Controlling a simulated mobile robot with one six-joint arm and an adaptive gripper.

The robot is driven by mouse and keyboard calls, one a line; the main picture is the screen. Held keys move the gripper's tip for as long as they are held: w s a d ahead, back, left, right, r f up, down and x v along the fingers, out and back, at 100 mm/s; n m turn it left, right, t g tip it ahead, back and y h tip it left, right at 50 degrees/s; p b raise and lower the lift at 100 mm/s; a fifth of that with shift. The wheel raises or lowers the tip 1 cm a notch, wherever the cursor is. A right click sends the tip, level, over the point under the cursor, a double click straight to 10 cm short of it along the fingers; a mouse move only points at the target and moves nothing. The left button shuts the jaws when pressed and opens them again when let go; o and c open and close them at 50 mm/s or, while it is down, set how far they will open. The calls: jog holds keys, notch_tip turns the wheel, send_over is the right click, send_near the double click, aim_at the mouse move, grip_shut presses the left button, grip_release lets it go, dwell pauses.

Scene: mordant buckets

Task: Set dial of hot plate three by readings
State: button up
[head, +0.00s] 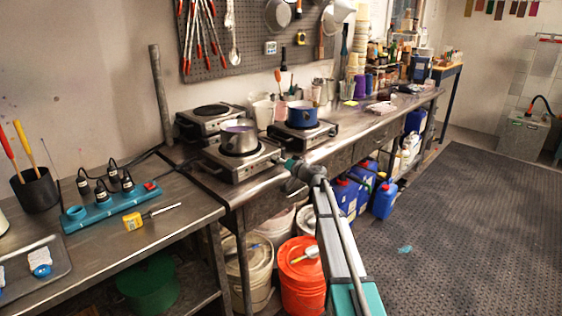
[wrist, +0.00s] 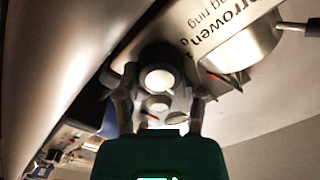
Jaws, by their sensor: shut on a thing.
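Three hot plates stand on the steel bench in the head view: one at the back left (head: 186,127), a front one (head: 232,176) with a steel pot (head: 238,137), and one at the right (head: 318,136) with a blue pot (head: 302,114). My gripper (head: 284,162) is at the right front edge of the front hot plate. In the wrist view my gripper (wrist: 160,108) has its fingers on either side of a round pale knob (wrist: 159,79), shut on it. Partly cut lettering shows on the metal beside it. The knob's setting is not readable.
A teal power strip (head: 108,206) with plugs and a yellow-handled thermometer-like tool (head: 133,221) lie on the left bench. Orange (head: 302,275) and white buckets stand below, with blue canisters (head: 385,200) further right.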

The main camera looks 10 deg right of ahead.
jog(key=shift+m, duration=0.9)
jog(key=o, duration=1.1)
jog(key=shift+w, duration=0.1)
jog(key=shift+o, duration=0.2)
jog(key=shift+v, duration=0.85)
jog(key=v, duration=1)
jog(key=shift+d, duration=0.15)
